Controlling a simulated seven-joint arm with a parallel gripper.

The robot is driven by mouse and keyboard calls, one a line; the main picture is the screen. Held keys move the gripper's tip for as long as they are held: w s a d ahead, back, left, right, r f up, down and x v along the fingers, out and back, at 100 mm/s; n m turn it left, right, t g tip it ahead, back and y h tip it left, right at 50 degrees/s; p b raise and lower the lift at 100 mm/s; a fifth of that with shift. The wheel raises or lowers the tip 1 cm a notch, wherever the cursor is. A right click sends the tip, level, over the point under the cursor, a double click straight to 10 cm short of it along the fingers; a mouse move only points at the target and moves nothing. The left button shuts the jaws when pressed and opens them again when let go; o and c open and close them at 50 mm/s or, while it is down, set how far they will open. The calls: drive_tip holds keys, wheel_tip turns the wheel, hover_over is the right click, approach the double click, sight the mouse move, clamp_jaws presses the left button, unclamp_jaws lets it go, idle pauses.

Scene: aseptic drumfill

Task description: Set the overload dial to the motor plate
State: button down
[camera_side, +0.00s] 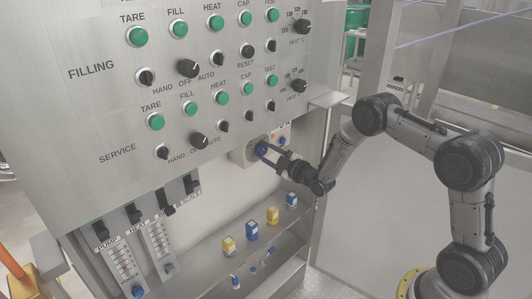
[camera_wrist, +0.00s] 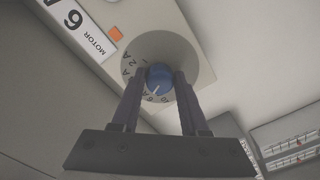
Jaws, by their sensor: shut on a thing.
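The overload dial is a blue knob (camera_wrist: 159,79) with a white pointer line, set in a round grey recess with a printed scale, and the pointer is aimed toward the lower left in the wrist view. My gripper (camera_wrist: 160,88) has its two dark fingers on either side of the knob, shut on it. In the side view the knob (camera_side: 262,149) sits on a beige box below the panel, with my gripper (camera_side: 268,152) reaching it from the right. The motor plate (camera_wrist: 83,27) is a white label reading "MOTOR" and a large digit, either 6 or 9, with the rest cut off.
The steel panel (camera_side: 60,110) above carries green buttons and black selector knobs. Black breaker handles (camera_side: 132,213) stand at lower left. A shelf below holds yellow (camera_side: 228,244) and blue (camera_side: 252,230) blocks.

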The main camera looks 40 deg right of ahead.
idle(0.4)
drive_tip(key=shift+c, duration=2.1)
unclamp_jaws()
drive_tip(key=s, duration=1.4)
